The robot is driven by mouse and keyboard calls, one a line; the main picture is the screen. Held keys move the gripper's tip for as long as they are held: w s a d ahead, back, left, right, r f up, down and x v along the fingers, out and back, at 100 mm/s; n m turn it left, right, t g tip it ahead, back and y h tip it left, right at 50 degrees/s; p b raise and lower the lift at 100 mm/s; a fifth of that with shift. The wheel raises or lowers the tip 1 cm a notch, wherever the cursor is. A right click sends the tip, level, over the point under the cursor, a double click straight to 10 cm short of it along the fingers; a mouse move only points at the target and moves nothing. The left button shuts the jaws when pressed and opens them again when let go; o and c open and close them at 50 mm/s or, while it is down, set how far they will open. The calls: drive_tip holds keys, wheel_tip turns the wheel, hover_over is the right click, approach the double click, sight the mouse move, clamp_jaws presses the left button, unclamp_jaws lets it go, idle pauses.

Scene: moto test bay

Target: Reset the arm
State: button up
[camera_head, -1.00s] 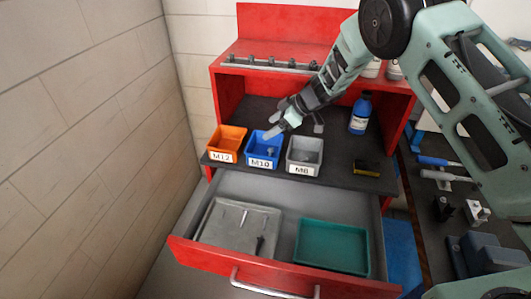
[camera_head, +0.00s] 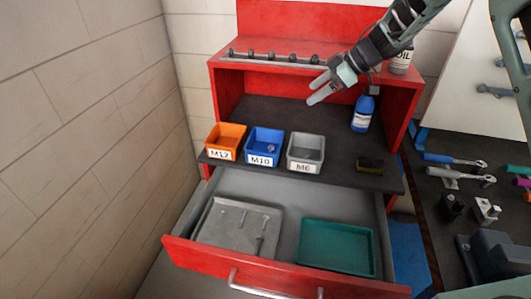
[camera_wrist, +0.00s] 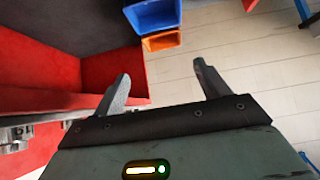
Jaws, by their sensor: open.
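My gripper (camera_head: 314,91) is open and empty in the head view, raised above the dark shelf of the red bench, left of the blue bottle (camera_head: 363,112). In the wrist view my gripper (camera_wrist: 163,82) shows its two fingers spread apart with nothing between them. The arm reaches in from the upper right.
Orange M12 (camera_head: 225,141), blue M10 (camera_head: 264,146) and grey M6 (camera_head: 305,152) bins stand on the shelf. Below, the open red drawer (camera_head: 270,266) holds a grey tray (camera_head: 209,235) with several bolts and a green tray (camera_head: 335,248). An OIL container (camera_head: 401,57) stands on top.

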drive_tip(key=shift+s+d+r, duration=0.15)
drive_tip(key=shift+d+r, duration=0.2)
drive_tip(key=s+a+r+m+t+h+b, duration=0.25)
drive_tip(key=a+r+m+t, duration=0.2)
drive_tip(key=a+t, duration=0.3)
drive_tip(key=s+f+m+g+h+b, duration=0.1)
drive_tip(key=s+f+g, duration=0.4)
drive_tip(key=s, duration=1.4)
drive_tip(key=s+d+f+m+g+h+b, duration=0.1)
drive_tip(key=s+f+g+h, duration=0.3)
drive_tip(key=s, duration=1.6)
wheel_tip(320, 180, down, 3)
drive_tip(key=shift+d+r+g+b, duration=0.1)
drive_tip(key=shift+d+g+b, duration=0.1)
drive_tip(key=shift+g+b, duration=0.55)
